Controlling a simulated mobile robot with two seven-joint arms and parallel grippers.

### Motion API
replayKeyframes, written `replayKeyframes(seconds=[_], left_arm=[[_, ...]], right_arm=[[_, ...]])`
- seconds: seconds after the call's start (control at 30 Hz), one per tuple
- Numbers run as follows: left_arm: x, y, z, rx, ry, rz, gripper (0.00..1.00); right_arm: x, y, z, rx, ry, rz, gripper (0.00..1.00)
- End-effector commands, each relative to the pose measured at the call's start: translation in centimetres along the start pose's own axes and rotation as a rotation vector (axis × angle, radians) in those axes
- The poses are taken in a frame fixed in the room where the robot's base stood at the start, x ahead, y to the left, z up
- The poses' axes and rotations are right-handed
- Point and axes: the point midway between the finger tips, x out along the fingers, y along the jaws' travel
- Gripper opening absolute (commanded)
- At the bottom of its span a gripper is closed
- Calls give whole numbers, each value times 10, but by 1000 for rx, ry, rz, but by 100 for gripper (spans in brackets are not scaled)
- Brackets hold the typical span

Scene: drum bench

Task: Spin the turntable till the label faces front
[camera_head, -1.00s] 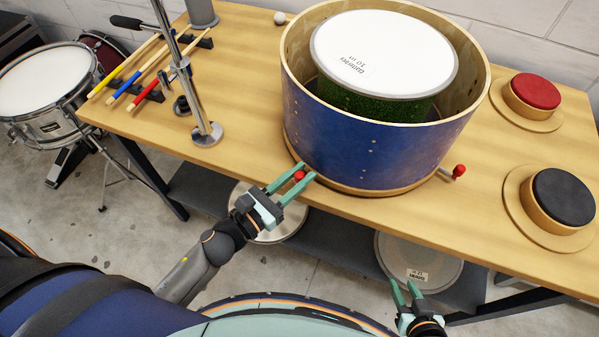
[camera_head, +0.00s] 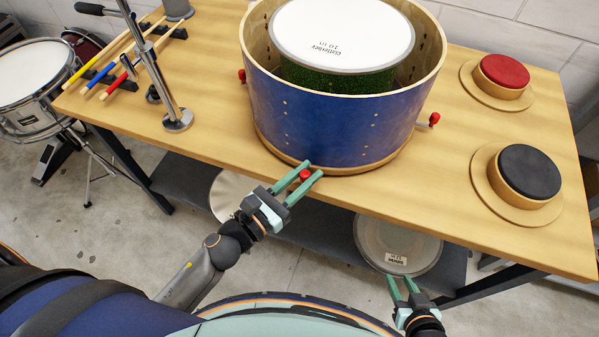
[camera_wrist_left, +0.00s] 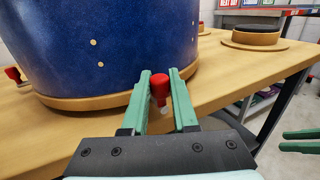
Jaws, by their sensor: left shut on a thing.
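The turntable (camera_head: 347,170) is a round wooden base under a large blue drum shell (camera_head: 330,128) on the bench. Red knobs stick out around it: one at the left (camera_head: 242,76), one at the right (camera_head: 434,119), and one at the front (camera_head: 305,174). My left gripper (camera_head: 307,172) is shut on the front knob, which also shows between the fingers in the left wrist view (camera_wrist_left: 159,85). A small white-headed drum (camera_head: 345,38) sits inside the shell; its printed text reads upside down. No label shows on the shell's visible side. My right gripper (camera_head: 402,282) is open and empty below the bench edge.
A red pad (camera_head: 504,70) and a black pad (camera_head: 530,170) on round wooden bases stand at the right. Drumsticks and a metal stand (camera_head: 178,119) are at the left. A shelf with drum heads lies under the bench (camera_head: 470,130).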

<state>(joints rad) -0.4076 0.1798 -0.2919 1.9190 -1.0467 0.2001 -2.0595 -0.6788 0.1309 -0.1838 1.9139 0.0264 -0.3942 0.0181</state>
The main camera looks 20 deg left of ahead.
Motion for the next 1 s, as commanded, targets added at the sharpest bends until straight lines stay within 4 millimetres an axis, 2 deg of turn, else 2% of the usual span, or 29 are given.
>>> replayKeyframes(seconds=[0.67,0.7,0.93,1.0], left_arm=[[3,-6,0,0,0,-3,0],[3,-5,0,0,0,-3,31],[3,-5,0,0,0,-1,57],[3,-5,0,0,0,-1,57]], right_arm=[[1,0,1,0,-1,-1,39],[1,0,1,0,-1,-1,39],[1,-1,0,0,0,-2,39],[1,-1,0,0,0,-2,39]])
